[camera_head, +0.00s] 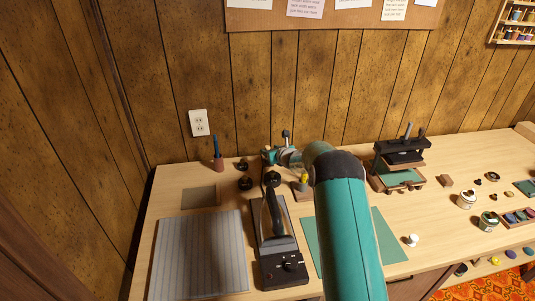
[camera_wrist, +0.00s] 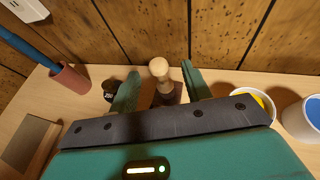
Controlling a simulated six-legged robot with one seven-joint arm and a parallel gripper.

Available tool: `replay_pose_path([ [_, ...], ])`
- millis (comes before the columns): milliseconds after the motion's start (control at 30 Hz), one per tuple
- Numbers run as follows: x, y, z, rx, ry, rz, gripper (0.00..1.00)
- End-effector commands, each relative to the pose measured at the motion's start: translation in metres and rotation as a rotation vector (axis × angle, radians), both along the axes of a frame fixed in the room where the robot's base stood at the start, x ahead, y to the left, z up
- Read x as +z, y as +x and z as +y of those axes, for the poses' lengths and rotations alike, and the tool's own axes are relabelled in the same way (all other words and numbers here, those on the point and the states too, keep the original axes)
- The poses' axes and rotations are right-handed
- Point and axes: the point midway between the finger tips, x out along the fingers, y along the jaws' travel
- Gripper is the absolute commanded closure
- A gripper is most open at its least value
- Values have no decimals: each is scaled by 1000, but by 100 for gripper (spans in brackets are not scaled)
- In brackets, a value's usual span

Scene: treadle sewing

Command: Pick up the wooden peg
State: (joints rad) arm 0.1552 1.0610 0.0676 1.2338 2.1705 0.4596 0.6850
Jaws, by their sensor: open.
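The wooden peg (camera_wrist: 159,72) shows in the wrist view, with a pale rounded head and a darker lower part. It stands near the back of the table, in line with the gap between my gripper's two teal fingers. My gripper (camera_wrist: 160,88) is open, with one finger on each side of the peg in the picture. I see no clear contact, and the peg's foot is partly hidden by the gripper body. In the head view my gripper (camera_head: 284,155) is small and partly covered by my arm. I cannot clearly make out the peg there.
A reddish cup (camera_head: 218,164) with a blue rod stands left of my gripper, near dark spools (camera_head: 245,183). A black device (camera_head: 279,266) and a grey striped board (camera_head: 198,256) lie in front. A dark press (camera_head: 398,165) stands right. The wall is close behind.

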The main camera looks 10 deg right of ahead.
Motion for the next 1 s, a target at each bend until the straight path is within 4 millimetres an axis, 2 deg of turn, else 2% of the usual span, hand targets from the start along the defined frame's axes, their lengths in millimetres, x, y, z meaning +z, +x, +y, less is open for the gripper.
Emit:
replay_pose_path([
  [233,-13,26,9,2,-1,-1,52],
  [533,-14,29,10,1,0,0,52],
  [800,-14,29,10,1,0,0,99],
  [1000,-14,29,10,1,1,-1,100],
])
